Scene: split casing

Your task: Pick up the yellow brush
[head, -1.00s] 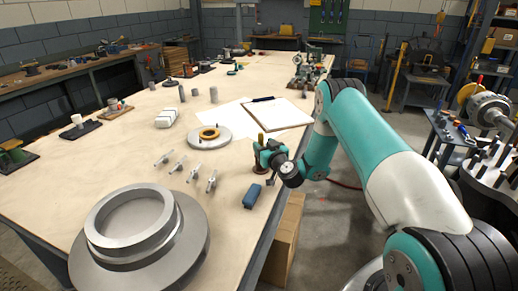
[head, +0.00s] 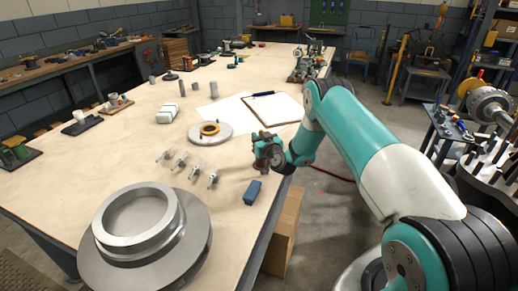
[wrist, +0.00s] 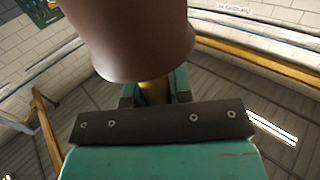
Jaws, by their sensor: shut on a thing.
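The yellow brush shows in the wrist view as a yellow handle (wrist: 153,91) with a large brown, rounded part (wrist: 135,40) close to the camera. My gripper (wrist: 155,97) is shut on the yellow handle. In the head view my gripper (head: 266,151) is at the right edge of the workbench, just behind a blue block (head: 253,191). The brush is small and partly hidden by the gripper there. I cannot tell whether it touches the bench.
A large grey casing ring (head: 145,225) fills the near left of the bench. A cardboard box (head: 284,235) stands below the bench edge.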

